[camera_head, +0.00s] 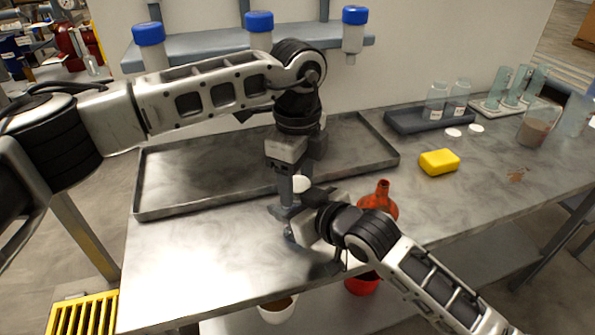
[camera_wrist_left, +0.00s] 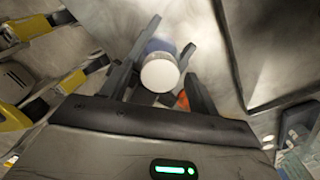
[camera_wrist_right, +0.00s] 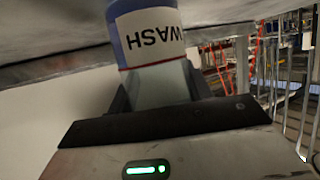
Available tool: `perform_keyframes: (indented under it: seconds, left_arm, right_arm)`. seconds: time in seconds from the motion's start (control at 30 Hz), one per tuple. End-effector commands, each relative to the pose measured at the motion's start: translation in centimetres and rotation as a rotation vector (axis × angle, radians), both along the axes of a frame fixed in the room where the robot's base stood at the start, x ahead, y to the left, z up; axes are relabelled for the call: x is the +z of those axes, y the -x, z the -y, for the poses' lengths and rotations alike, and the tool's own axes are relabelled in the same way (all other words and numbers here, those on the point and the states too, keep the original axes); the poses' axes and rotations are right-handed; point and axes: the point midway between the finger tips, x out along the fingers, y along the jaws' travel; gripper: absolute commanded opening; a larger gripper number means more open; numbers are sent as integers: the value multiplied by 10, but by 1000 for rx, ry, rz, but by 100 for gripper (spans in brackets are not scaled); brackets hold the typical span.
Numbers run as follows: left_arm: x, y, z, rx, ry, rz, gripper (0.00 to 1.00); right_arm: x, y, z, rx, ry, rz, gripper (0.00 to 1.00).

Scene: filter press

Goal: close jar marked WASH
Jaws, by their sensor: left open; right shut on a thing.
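The WASH jar (camera_wrist_right: 150,35) shows its label upside down, with blue bands, in the right wrist view. My right gripper (camera_head: 300,228) is shut on it near the table's front. In the left wrist view a round white top (camera_wrist_left: 160,76) shows between the fingers of my left gripper, with a blue-grey body behind it. I cannot tell whether this white top is a seated lid. My left gripper (camera_head: 287,208) is open and points down over the jar. In the head view the two grippers hide most of the jar.
A grey metal tray (camera_head: 165,207) lies behind the grippers. A red funnel-necked vessel (camera_head: 380,200) stands close right, with a yellow block (camera_head: 438,162) beyond. Two white discs (camera_head: 453,132) lie near labelled jars (camera_head: 435,103). Blue-capped bottles (camera_head: 149,45) hang on a shelf. The table's left front is clear.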

Motion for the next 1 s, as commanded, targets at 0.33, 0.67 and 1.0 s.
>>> perform_keyframes:
  seconds: [0.33,0.67,1.0]
  left_arm:
    - [0,0,0,0,0,0,13]
    - [0,0,0,-386,0,0,13]
    - [0,0,0,-859,2,3,13]
  right_arm:
    - [-1,1,0,1,1,-3,0]
    - [-1,1,0,0,0,-4,0]
    - [-1,0,0,0,2,-4,0]
